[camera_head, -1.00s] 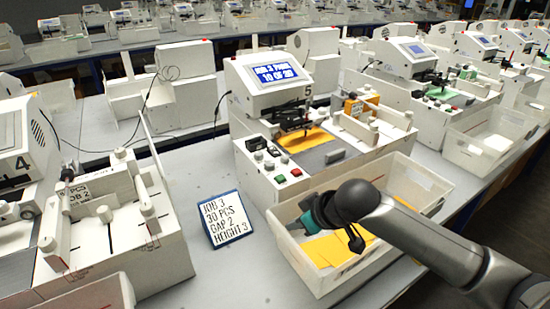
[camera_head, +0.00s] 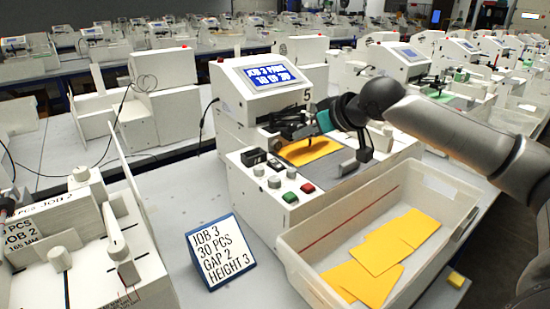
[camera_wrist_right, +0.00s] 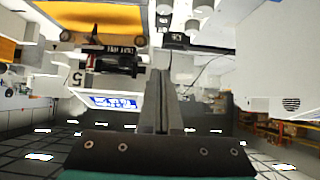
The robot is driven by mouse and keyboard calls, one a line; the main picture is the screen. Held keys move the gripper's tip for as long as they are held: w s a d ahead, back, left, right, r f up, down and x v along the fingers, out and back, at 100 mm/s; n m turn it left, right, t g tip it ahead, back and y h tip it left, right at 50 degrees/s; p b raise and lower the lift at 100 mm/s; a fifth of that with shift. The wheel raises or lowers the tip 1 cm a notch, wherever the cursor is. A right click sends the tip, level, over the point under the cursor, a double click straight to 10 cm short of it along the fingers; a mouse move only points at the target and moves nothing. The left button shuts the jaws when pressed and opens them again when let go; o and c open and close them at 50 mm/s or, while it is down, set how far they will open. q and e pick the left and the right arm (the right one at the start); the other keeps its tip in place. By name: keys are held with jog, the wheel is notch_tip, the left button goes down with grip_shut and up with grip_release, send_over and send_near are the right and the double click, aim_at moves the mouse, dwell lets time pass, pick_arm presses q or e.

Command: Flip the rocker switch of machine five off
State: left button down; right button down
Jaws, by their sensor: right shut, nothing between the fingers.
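Machine five (camera_head: 235,120) is the white machine in the middle of the head view, with a lit blue screen (camera_head: 270,76) and a "5" on its side. Its front panel carries a small black rocker switch (camera_head: 253,157), grey knobs, a green button (camera_head: 290,197) and a red button (camera_head: 307,187). My right gripper (camera_head: 279,143) reaches over the yellow sheet from the right, its fingertips near the back of the panel. In the wrist view its fingers (camera_wrist_right: 162,75) are shut and empty. Contact with the switch cannot be told. My left gripper is out of view.
A clear bin (camera_head: 425,255) with yellow sheets stands in front of the machine. A job sign (camera_head: 218,252) stands at the front left on the table. Another machine (camera_head: 60,275) is at the left. The machine's dark pen carriage is close to my right fingers.

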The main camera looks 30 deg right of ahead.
send_over(280, 165)
jog(key=f, duration=0.3)
jog(key=s+f, duration=0.1)
jog(key=f, duration=0.1)
jog(key=shift+a+f, duration=0.1)
jog(key=shift+f, duration=0.25)
jog(key=shift+w+f+b, duration=0.25)
jog(key=shift+f+b, duration=0.15)
jog(key=shift+f, duration=0.65)
jog(key=shift+w+f+b, duration=0.2)
jog(key=shift+f+b, duration=0.2)
jog(key=shift+f, duration=0.65)
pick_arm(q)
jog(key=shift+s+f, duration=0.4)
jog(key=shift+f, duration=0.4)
